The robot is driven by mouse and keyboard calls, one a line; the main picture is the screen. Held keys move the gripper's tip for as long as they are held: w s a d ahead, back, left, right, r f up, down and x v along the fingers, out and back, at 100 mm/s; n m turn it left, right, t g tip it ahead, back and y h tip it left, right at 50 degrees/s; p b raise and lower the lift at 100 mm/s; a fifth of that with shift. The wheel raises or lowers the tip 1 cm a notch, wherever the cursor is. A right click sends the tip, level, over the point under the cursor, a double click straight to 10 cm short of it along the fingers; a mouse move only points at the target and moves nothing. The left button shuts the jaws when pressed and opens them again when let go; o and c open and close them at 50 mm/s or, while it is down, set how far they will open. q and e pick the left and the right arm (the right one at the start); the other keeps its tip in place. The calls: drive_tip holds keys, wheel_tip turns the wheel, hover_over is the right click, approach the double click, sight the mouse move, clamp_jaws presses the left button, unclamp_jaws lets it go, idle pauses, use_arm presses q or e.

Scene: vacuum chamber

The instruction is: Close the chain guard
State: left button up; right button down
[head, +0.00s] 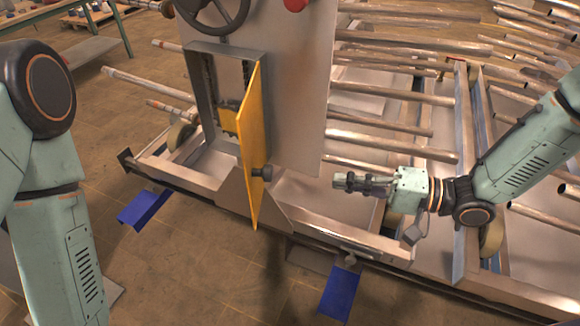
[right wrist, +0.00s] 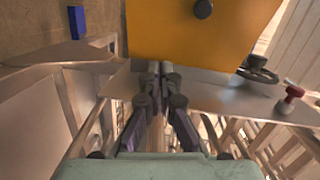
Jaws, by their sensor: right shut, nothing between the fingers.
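The chain guard (head: 252,150) is a yellow door panel, hinged on a grey metal frame (head: 199,95), and it stands swung open toward the camera. A dark round knob (head: 262,173) sits on its face. Inside the frame a chain and a yellow part show. My right gripper (head: 338,182) is shut and empty, to the right of the knob and apart from it. In the right wrist view, the yellow guard (right wrist: 190,35) with its knob (right wrist: 203,9) is ahead of the fingertips (right wrist: 160,68). My left arm shows at the left, but its gripper is out of view.
A grey upright panel (head: 298,100) with a dark handwheel (head: 215,12) and a red button (head: 295,4) stands behind the guard. Metal pipes (head: 400,150) lie on racks at the right. Blue feet (head: 340,292) stick out onto the open floor in front.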

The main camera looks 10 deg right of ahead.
drive_tip(key=s+d+r+n+g+y, duration=0.2)
drive_tip(key=s+d+r+g+y, duration=0.1)
drive_tip(key=r+g, duration=0.1)
drive_tip(key=w+a, duration=0.2)
drive_tip(key=a, duration=1.1)
drive_tip(key=shift+a+r+h+b, duration=0.3)
drive_tip(key=shift+r, duration=0.05)
drive_tip(key=shift+w, duration=0.1)
drive_tip(key=shift+m+t, duration=0.3)
